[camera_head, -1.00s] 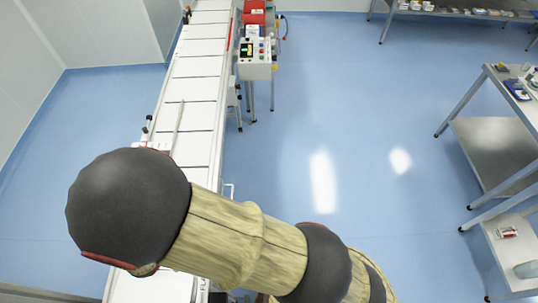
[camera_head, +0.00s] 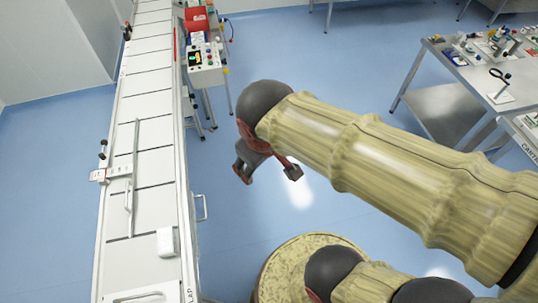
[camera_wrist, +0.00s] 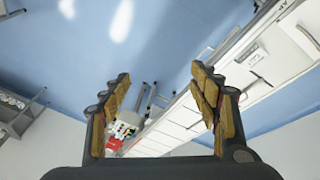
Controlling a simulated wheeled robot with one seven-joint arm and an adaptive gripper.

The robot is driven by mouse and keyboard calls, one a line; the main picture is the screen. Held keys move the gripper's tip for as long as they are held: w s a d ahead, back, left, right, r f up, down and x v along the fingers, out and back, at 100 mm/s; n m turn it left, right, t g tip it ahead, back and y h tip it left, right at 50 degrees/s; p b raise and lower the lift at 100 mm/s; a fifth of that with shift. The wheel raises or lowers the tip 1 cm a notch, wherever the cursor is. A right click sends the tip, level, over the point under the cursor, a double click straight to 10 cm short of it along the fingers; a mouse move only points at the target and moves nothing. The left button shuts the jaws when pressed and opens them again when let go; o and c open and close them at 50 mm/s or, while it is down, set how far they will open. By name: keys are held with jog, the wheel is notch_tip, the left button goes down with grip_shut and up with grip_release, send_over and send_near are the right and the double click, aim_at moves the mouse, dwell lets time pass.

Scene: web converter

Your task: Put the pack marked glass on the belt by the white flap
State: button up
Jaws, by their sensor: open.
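The white belt (camera_head: 152,135) runs along the left of the head view. A small white block (camera_head: 167,242) sits on its near part and also shows in the wrist view (camera_wrist: 252,54); I cannot read any mark on it. A pale flat piece (camera_head: 150,294) is partly cut off at the belt's near end, beside lettering that seems to end in "LAP"; whether it is the white flap I cannot tell. No pack marked glass can be made out. My gripper (camera_head: 268,172) is open and empty, over the floor right of the belt; its spread fingers show in the wrist view (camera_wrist: 161,74).
A control box (camera_head: 204,62) with buttons and a red part stands right of the belt. A guide bar (camera_head: 133,165) lies along the belt. A steel table (camera_head: 470,75) with several small items stands at the right. A round yellowish top (camera_head: 290,262) is at the bottom. Blue floor between is clear.

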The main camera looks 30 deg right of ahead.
jog(key=r+m, duration=0.1)
jog(key=s+r+m+t, duration=0.1)
jog(key=s+d+r+m+t+y, duration=0.1)
jog(key=shift+s+r, duration=0.25)
jog(key=shift+r, duration=0.1)
notch_tip(320, 180, down, 12)
jog(key=b, duration=1.2)
